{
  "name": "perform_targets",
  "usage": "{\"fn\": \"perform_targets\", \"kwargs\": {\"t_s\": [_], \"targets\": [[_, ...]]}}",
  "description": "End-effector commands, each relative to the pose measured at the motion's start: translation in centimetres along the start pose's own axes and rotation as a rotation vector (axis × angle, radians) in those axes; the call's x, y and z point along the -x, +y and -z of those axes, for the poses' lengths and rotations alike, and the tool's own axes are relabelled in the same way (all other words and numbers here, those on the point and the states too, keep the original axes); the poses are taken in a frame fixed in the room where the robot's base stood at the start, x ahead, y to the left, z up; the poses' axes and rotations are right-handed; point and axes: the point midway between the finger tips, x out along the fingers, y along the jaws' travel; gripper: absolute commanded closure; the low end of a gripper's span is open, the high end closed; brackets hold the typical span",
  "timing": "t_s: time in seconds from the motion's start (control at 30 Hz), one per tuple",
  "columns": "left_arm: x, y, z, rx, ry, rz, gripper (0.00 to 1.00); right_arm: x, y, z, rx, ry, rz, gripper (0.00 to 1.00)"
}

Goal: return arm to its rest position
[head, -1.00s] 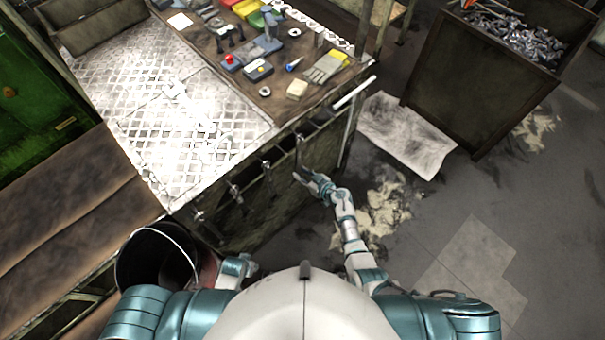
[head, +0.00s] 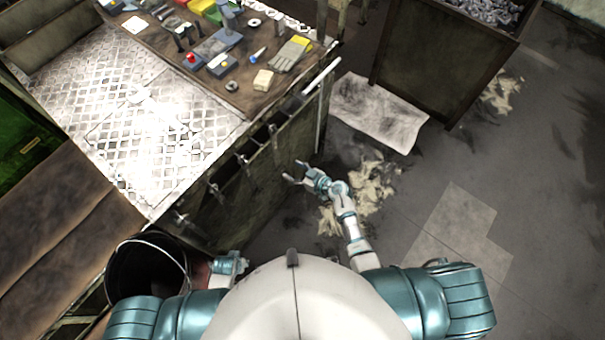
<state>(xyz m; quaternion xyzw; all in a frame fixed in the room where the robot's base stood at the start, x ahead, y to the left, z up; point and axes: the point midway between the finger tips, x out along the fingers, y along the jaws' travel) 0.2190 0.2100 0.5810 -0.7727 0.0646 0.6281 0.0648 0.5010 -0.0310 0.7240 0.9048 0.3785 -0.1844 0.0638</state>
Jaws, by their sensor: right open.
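My right gripper (head: 293,171) is open and empty. It is in front of the workbench's (head: 262,187) side, over the floor, and its fingers point toward the bench. I see no contact between the fingers and the bench, though the gap is hard to judge from above. My right forearm runs down from the gripper to my body at the bottom of the view. Only a short part of my left arm shows beside the bucket (head: 146,271); my left gripper is out of sight.
Gloves (head: 290,57), a red-button box (head: 192,61) and small tools lie on the bench top. A metal bin (head: 440,60) of bolts stands at the upper right. A stained sheet (head: 380,112) lies on the floor.

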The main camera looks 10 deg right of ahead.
Motion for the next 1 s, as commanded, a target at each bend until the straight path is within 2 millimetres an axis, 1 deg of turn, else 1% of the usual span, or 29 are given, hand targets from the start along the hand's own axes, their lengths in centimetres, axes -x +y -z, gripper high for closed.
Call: {"fn": "perform_targets", "kwargs": {"t_s": [0.03, 0.1, 0.23, 0.33, 0.5, 0.57, 0.67, 0.77, 0.87, 0.9, 0.97, 1.0], "targets": [[0.0, 0.0, 0.0, 0.000, 0.000, 0.000, 0.60, 1.2, 0.0, -0.1, 0.001, -0.001, -0.002, 0.39], [0.0, 0.0, 0.0, 0.000, 0.000, 0.000, 0.60, 2.4, 0.0, -0.1, 0.002, -0.002, -0.001, 0.39], [0.0, 0.0, 0.0, 0.000, 0.000, 0.000, 0.60, 4.0, 0.1, 0.0, 0.000, -0.001, -0.002, 0.39], [0.0, 0.0, 0.0, 0.000, -0.001, 0.000, 0.60, 4.5, 0.1, 0.0, 0.000, 0.000, -0.001, 0.39], [-0.3, 0.0, -0.1, 0.000, -0.002, 0.000, 0.60, 4.6, 0.0, -0.2, -0.004, 0.011, -0.005, 0.39], [-0.9, 0.0, -0.5, -0.001, -0.007, -0.001, 0.60, 4.6, -0.1, -0.7, -0.009, 0.030, -0.015, 0.39], [-2.6, 0.1, -1.6, -0.002, -0.017, -0.002, 0.60, 4.8, 0.0, -2.3, -0.028, 0.084, -0.069, 0.39], [-5.0, 0.2, -3.4, -0.005, -0.031, -0.003, 0.60, 5.6, 0.8, -5.9, -0.067, 0.106, -0.184, 0.39], [-7.4, 0.4, -5.4, -0.008, -0.043, -0.005, 0.60, 7.1, 1.6, -11.4, -0.120, 0.050, -0.328, 0.39], [-8.3, 0.4, -6.3, -0.009, -0.049, -0.006, 0.60, 8.0, 1.8, -14.1, -0.144, 0.003, -0.384, 0.39], [-9.4, 0.5, -7.5, -0.011, -0.057, -0.007, 0.60, 9.5, 1.7, -18.3, -0.176, -0.086, -0.456, 0.39], [-10.1, 0.5, -8.3, -0.012, -0.060, -0.007, 0.60, 10.5, 1.5, -21.0, -0.196, -0.150, -0.493, 0.39]]}}
